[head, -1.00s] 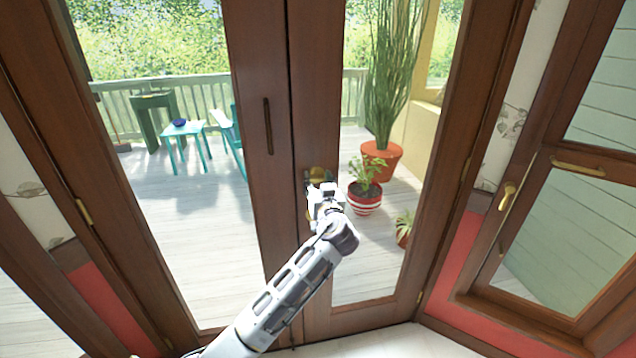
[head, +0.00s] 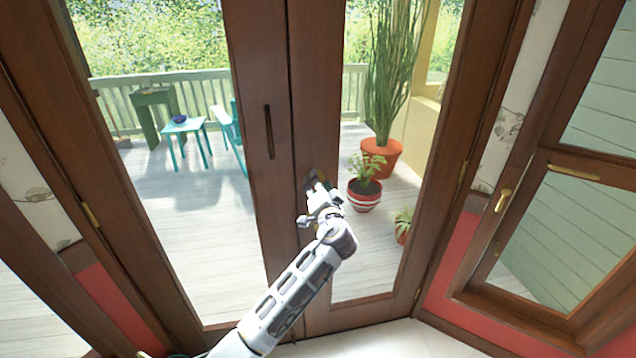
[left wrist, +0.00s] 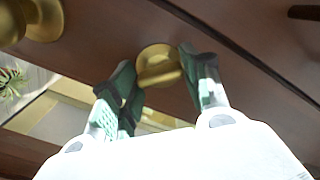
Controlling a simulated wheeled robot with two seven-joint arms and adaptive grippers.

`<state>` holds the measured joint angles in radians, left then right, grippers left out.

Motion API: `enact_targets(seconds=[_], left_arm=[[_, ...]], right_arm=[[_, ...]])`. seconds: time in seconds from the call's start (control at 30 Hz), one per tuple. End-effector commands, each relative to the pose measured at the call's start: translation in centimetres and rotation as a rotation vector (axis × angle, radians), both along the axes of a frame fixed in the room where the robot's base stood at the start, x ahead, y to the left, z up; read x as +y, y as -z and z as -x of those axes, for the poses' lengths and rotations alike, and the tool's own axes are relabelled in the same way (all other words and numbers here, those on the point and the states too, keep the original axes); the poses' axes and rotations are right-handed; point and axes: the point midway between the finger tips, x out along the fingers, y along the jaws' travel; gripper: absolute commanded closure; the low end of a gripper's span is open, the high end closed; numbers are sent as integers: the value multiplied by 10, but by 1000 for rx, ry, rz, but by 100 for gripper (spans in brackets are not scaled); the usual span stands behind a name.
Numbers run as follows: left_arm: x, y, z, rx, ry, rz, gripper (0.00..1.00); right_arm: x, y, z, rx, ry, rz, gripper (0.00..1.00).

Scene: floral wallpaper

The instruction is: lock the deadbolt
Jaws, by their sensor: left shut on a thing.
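The deadbolt's round gold thumb-turn (left wrist: 158,60) is on the brown wooden door in the left wrist view, with a raised ridge across it. My left gripper (left wrist: 160,80) has its green-padded fingers on either side of the thumb-turn and is shut on it. In the head view my left gripper (head: 319,188) reaches the right door's inner stile (head: 308,100) and mostly hides the deadbolt. I cannot tell from these frames whether the bolt is thrown. My right gripper is not in view.
A larger gold knob (left wrist: 42,16) is close to the gripper in the left wrist view. A dark pull handle (head: 269,132) is on the left door leaf. A side window with a gold latch (head: 503,200) stands at right. Potted plants and deck furniture are behind the glass.

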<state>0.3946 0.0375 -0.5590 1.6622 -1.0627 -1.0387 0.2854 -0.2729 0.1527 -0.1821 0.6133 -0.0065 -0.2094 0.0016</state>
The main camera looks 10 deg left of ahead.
Motion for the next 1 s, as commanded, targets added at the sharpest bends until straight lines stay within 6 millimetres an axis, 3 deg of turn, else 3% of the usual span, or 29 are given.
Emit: enact_targets(seconds=[0.6, 1.0], left_arm=[[-1, -2, 0, 194, 2, -491, 78], [-1, -1, 0, 270, 2, -689, 78]], right_arm=[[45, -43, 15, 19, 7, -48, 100], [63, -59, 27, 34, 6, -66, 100]])
